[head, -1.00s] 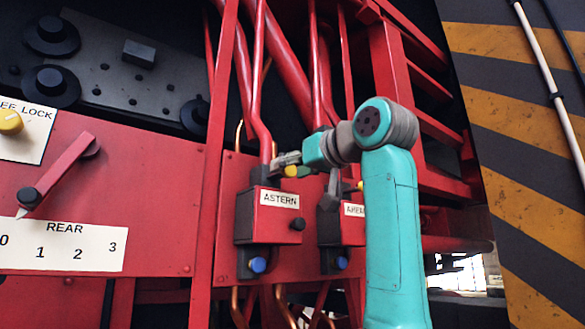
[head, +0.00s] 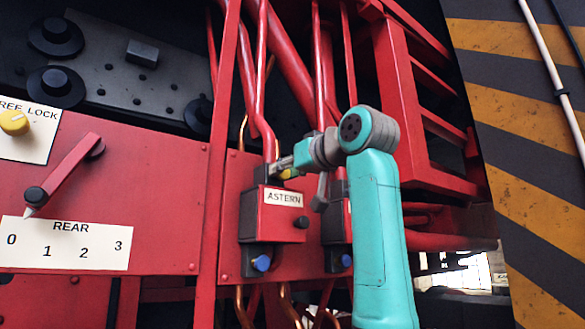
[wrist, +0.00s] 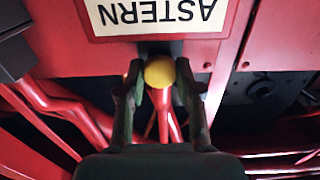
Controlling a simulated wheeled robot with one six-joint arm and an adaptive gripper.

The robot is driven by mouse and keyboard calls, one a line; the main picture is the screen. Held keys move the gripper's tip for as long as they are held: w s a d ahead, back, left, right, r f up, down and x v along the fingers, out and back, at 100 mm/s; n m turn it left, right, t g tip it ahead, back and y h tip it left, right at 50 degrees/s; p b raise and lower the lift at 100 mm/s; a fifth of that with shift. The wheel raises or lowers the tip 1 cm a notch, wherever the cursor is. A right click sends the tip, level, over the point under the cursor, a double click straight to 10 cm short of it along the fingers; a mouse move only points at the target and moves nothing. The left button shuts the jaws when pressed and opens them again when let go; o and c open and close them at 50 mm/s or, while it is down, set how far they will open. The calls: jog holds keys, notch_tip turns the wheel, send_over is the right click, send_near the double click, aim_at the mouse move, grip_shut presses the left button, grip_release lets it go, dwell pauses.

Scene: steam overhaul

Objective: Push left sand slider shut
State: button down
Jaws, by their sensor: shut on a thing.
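A red box labelled ASTERN (head: 263,228) is mounted on the red panel. A yellow knob (head: 288,173) sticks out near the top of this box, beside the label. My gripper (head: 281,167) reaches it from the right. In the wrist view, the same yellow knob (wrist: 160,71) sits between the two dark fingers of my gripper (wrist: 160,78), which are shut on it. The ASTERN label (wrist: 155,14) is upside down there. In the head view, the fingertips are small and partly merge with the dark block behind.
A second similar box (head: 338,240) stands to the right, mostly behind my arm. Red pipes (head: 262,80) run upward just behind. A red lever (head: 65,170) points at the REAR scale (head: 66,246) at the left. Striped wall (head: 530,160) at the far right.

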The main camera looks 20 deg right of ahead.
jog(key=c, duration=0.8)
grip_release()
jog(key=shift+w+a, duration=0.1)
jog(key=shift+w, duration=0.05)
jog(key=v, duration=1.2)
